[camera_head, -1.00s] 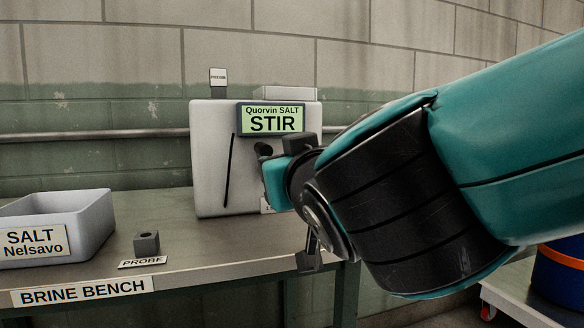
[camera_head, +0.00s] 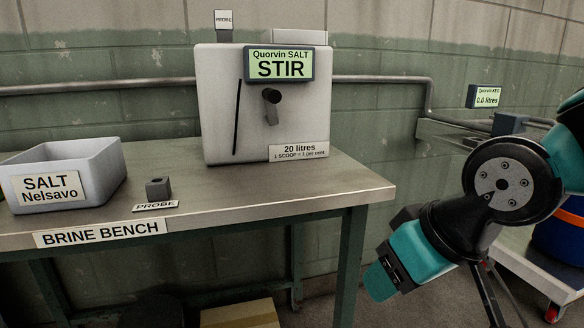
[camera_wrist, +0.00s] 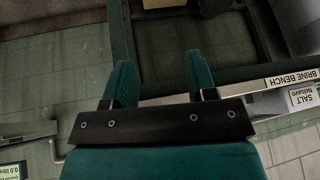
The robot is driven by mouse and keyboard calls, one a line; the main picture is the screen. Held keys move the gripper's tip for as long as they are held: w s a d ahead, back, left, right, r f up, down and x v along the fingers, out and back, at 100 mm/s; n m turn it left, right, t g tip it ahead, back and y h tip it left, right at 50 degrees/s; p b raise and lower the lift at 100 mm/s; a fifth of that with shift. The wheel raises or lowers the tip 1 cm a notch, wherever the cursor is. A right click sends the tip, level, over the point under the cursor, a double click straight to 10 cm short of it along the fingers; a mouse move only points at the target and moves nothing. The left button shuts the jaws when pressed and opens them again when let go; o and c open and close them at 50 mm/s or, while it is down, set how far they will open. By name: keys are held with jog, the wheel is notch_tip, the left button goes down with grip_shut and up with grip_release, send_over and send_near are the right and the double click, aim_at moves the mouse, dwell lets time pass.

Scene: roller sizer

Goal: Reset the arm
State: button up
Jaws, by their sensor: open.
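My gripper (camera_head: 380,284) hangs at the lower right in the head view, off the right end of the brine bench (camera_head: 290,205) and pointing down to the left. In the wrist view its two teal fingers (camera_wrist: 157,80) stand apart with nothing between them; floor and the bench frame show beyond. My arm is folded at the right edge of the head view. The grey-white brine box (camera_head: 220,120) on the bench carries a lit sign (camera_head: 278,66) reading "Quorvin SALT STIR" and a dark knob or lever (camera_head: 271,97).
A grey salt bin (camera_head: 100,175) labelled "SALT Nelsavo" and a small dark probe holder (camera_head: 158,188) stand on the bench. A wheeled cart (camera_head: 535,275) with a blue drum (camera_head: 562,240) stands right. A pipe (camera_head: 380,79) runs along the wall.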

jog(key=s+d+n+g+p, duration=0.2)
jog(key=s+g, duration=0.3)
jog(key=s, duration=0.5)
notch_tip(320, 180, up, 30)
jog(key=p, duration=2.9)
jog(key=shift+w+r+y+p, duration=0.15)
jog(key=shift+w+y+p, duration=0.15)
jog(key=shift+p, duration=0.1)
jog(key=shift+d, duration=0.1)
